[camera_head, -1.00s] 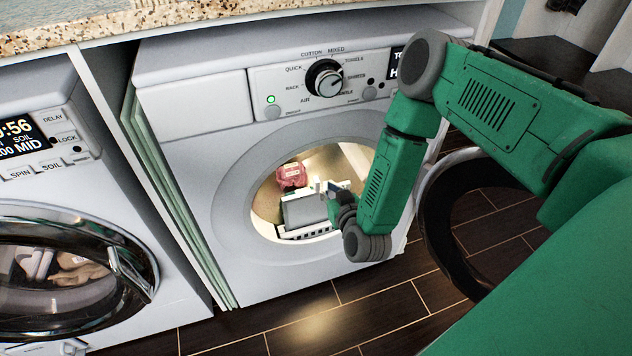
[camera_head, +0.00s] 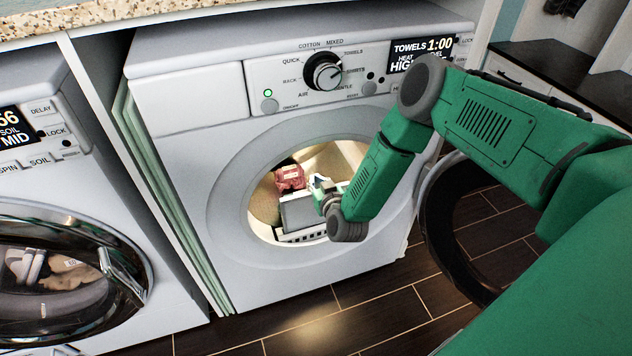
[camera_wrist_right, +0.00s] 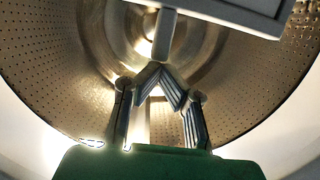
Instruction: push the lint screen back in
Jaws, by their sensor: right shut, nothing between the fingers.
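The lint screen (camera_head: 299,212), a grey panel in a white frame, sits in the lit round opening of the dryer (camera_head: 180,130), low and towards the front. Its slatted lower edge faces me. My right gripper (camera_head: 321,186) is at the opening, just right of the screen's upper right part; I cannot tell whether they touch. In the right wrist view, the gripper's fingertips (camera_wrist_right: 160,74) are together and empty, below a white frame with a short tab (camera_wrist_right: 166,34), which appears to be the screen. My left gripper is out of view.
A red bundle (camera_head: 290,177) lies in the drum behind the screen. The dryer's open round door (camera_head: 436,225) hangs at the right, below my right arm. A front-loading washer (camera_head: 60,270) with its door shut stands at the left.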

